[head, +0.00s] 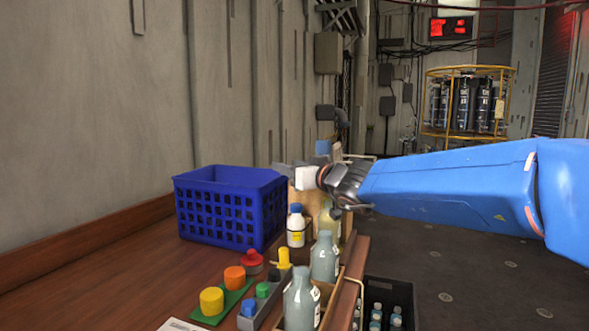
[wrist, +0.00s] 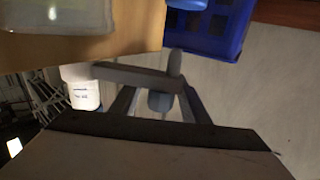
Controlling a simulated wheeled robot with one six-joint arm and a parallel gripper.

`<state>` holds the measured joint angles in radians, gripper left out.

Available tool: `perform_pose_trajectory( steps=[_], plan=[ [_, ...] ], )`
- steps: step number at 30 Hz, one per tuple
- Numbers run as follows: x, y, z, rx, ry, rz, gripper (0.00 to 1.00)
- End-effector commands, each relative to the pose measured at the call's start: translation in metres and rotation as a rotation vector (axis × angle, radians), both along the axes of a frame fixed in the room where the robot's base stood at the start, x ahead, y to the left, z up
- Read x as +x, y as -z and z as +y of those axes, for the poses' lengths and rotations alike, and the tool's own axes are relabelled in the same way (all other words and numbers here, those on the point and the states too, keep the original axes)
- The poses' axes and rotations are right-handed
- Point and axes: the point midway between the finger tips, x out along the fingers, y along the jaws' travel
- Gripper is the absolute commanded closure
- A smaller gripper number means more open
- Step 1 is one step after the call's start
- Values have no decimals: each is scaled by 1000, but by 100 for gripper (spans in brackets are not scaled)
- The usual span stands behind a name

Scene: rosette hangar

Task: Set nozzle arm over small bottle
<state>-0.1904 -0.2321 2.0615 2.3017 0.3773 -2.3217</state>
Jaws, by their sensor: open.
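My gripper (head: 290,172) is at the end of the blue arm, above the far end of the bench and just right of the blue crate. In the wrist view its dark fingers (wrist: 159,100) stand apart. A grey bar with an upright peg (wrist: 138,77), which looks like the nozzle arm, crosses at the fingertips. I cannot tell whether they touch it. A grey-blue round piece (wrist: 160,101) shows between the fingers. A small white bottle with a blue cap (head: 296,228) stands upright below my gripper. My gripper and arm hide much of the stand behind.
A blue crate (head: 228,205) stands against the wall. Large grey bottles (head: 301,298) line the bench's right edge. Coloured knobs (head: 211,301) sit in front of the crate. A dark crate of bottles (head: 385,305) is at lower right. A yellow cage (head: 465,105) stands far back.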

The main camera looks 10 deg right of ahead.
Motion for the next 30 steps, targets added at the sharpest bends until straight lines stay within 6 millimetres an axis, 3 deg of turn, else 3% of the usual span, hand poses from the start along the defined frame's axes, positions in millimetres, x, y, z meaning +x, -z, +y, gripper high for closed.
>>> perform_pose_trajectory(
  steps=[8,30],
  plan=[
    [-22,-1,-11,-1,1,-3,58],
    [-129,-1,-66,-1,2,-3,58]
  ],
)
